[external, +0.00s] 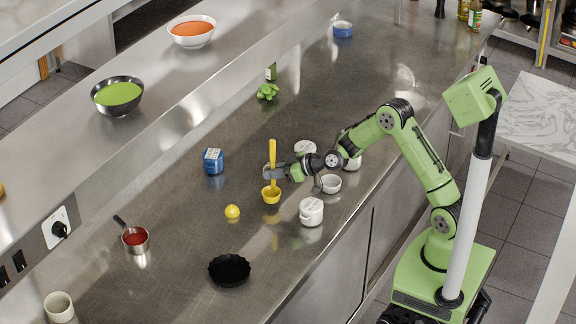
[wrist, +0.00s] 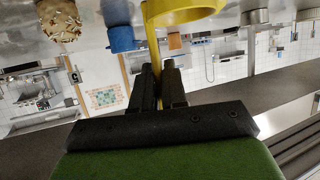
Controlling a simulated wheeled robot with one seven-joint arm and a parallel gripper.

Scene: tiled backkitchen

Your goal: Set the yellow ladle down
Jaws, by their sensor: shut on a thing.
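The yellow ladle (external: 273,154) is upright in the external view, with its handle up and its bowl (external: 271,195) at the bottom, close to the steel counter. I cannot tell whether the bowl touches the counter. My gripper (external: 270,172) is shut on the ladle's handle, reaching in from the right. In the wrist view the handle (wrist: 154,50) runs between the two dark fingers of my gripper (wrist: 160,75), and the yellow bowl (wrist: 185,10) shows at the top edge.
A lemon (external: 232,212) and a blue box (external: 213,161) are left of the ladle. A black fluted dish (external: 229,270) and a red-filled saucepan (external: 135,239) stand nearer the front. Bare counter (external: 180,215) lies between.

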